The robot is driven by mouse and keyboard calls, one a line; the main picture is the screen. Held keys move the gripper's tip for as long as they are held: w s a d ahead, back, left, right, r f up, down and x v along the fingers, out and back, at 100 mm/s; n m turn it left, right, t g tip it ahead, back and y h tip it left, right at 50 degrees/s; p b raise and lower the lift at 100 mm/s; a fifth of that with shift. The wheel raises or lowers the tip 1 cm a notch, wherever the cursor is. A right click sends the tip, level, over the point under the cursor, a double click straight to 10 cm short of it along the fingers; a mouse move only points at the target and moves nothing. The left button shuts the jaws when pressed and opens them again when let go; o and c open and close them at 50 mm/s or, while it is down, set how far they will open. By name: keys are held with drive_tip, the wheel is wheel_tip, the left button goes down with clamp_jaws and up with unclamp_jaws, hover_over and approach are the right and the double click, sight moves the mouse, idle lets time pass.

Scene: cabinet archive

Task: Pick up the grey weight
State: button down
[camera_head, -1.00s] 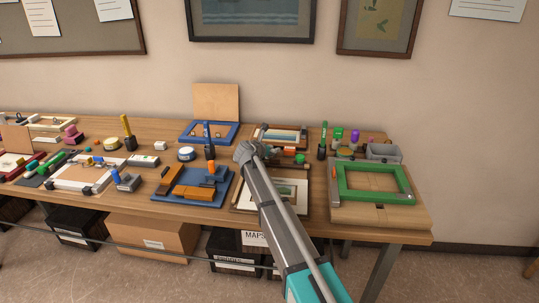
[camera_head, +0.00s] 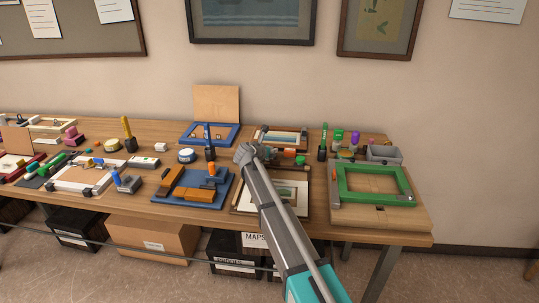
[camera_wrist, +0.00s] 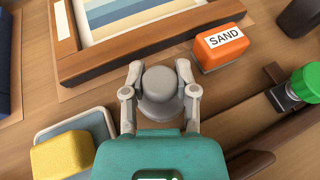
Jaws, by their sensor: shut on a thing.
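The grey weight (camera_wrist: 160,88) is a round, knobbed grey piece between the two fingers of my gripper (camera_wrist: 160,78) in the wrist view. The fingers are closed against its sides. It appears close to the wooden table top, but I cannot tell whether it touches the table. In the head view my gripper (camera_head: 268,155) is at the middle of the table, and my own arm and wrist hide the weight there.
An orange SAND block (camera_wrist: 220,47) stands close to the right. A framed striped picture (camera_wrist: 140,25) lies just beyond. A yellow sponge (camera_wrist: 62,157) on a grey-blue tray (camera_wrist: 98,122) is at lower left. A green-topped item (camera_wrist: 305,84) is at right.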

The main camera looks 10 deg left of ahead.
drive_tip(key=shift+r+p, duration=0.2)
drive_tip(key=shift+p, duration=0.1)
wheel_tip(320, 180, up, 2)
drive_tip(key=shift+r+p, duration=0.1)
drive_tip(key=shift+p, duration=0.95)
drive_tip(key=s+d+r+p, duration=0.5)
drive_tip(key=s+r+p, duration=0.5)
drive_tip(key=s, duration=0.3)
drive_tip(key=shift+r, duration=0.2)
drive_tip(key=shift+s+a, duration=0.1)
drive_tip(key=shift+s, duration=0.05)
